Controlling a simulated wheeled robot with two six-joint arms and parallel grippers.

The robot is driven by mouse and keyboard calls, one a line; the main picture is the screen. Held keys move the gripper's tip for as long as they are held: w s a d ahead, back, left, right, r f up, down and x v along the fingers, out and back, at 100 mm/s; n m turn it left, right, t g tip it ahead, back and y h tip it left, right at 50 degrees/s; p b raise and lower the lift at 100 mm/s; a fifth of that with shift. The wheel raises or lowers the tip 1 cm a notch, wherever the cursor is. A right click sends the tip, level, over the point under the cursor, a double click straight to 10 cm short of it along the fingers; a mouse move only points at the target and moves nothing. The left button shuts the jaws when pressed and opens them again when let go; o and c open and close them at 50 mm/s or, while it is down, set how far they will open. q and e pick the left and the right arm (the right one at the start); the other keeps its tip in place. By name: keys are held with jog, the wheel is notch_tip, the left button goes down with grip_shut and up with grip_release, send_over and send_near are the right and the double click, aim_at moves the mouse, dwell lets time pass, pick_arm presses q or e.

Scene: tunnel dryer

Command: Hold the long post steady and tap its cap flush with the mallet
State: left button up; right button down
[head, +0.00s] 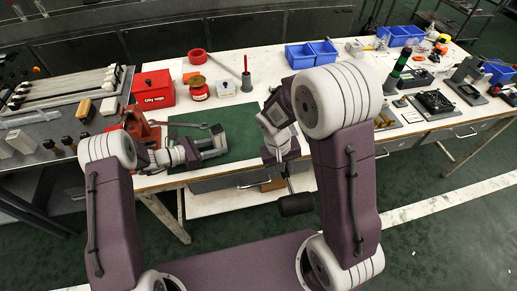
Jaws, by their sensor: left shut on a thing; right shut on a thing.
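My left gripper (213,147) is low over the green mat on the bench. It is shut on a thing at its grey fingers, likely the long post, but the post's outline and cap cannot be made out. A thin grey bar (190,125) lies just behind these fingers; I cannot tell if it belongs to the post. My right gripper (286,168) is shut on the mallet at the bench's front edge, right of the mat. The mallet's black head (296,205) hangs below that gripper, in front of the bench and apart from the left gripper.
A red vise-like tool (140,126) stands left of the green mat (242,117). Blue bins (311,54) stand farther back. The mat's back right part is clear.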

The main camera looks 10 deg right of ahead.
dwell(0.6)
jog(key=shift+s+a, duration=0.1)
jog(key=w+a+r+m+t+y, duration=0.2)
jog(key=w+a+y, duration=0.2)
jog(key=a+y, duration=0.15)
jog(key=w+a+r+m+t+y, duration=0.1)
jog(key=w+a+r+m+y, duration=0.2)
jog(key=a+y, duration=0.3)
jog(key=w+d+r+m+t+y, duration=0.1)
jog(key=w+r+m+t, duration=0.1)
jog(key=w+r+t, duration=0.5)
jog(key=w+d+r+m+t+y, duration=0.15)
jog(key=w+r, duration=0.35)
jog(key=w, duration=0.6)
jog(key=shift+g, duration=0.25)
jog(key=shift+a+f, duration=0.2)
jog(key=shift+f, duration=1.9)
